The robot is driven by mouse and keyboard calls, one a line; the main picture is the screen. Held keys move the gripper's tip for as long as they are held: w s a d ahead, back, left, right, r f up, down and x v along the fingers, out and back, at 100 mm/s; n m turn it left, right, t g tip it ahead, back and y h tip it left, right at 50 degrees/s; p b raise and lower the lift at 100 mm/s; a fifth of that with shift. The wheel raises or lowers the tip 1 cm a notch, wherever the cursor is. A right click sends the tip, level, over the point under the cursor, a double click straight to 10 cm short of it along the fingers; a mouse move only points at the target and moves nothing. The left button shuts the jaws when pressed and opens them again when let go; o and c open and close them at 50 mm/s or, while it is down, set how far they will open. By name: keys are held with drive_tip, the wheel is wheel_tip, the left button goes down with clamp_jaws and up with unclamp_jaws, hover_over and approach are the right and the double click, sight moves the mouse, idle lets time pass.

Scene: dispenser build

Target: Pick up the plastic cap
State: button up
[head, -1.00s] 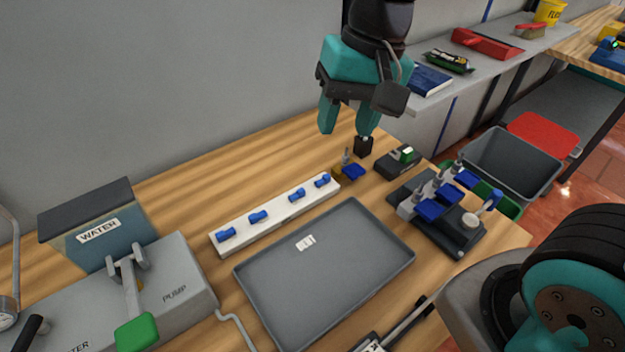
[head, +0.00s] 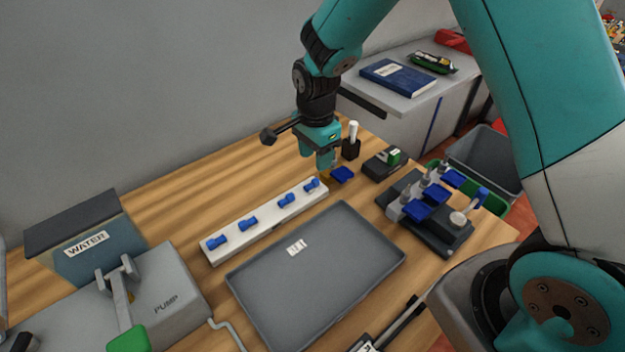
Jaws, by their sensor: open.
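My gripper (head: 324,166) is open and points down at the far end of the white strip, beside the rightmost small blue piece and a blue-handled brass part (head: 342,174). Its fingers overlap in this view, so I cannot see the gap between them or whether they touch anything. Several small blue plastic pieces (head: 248,223) sit in a row on the white strip (head: 262,237). No piece is clearly identifiable as the plastic cap; it may be one of these or hidden by the gripper.
A grey tray (head: 372,285) lies in front of the strip. A black holder (head: 351,149) with a white cylinder, a small dark box (head: 379,166) and a blue-levered fixture (head: 432,236) stand at right. The pump (head: 170,288) and water tank (head: 85,262) are at left.

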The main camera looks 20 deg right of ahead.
sight(317, 184)
drive_tip(key=shift+s+d+f+p, duration=0.1)
drive_tip(key=shift+f+p, duration=0.5)
drive_tip(key=shift+f, duration=1.05)
drive_tip(key=shift+d+f+p, duration=0.1)
drive_tip(key=shift+f+p, duration=0.45)
drive_tip(key=shift+f, duration=1.05)
clamp_jaws()
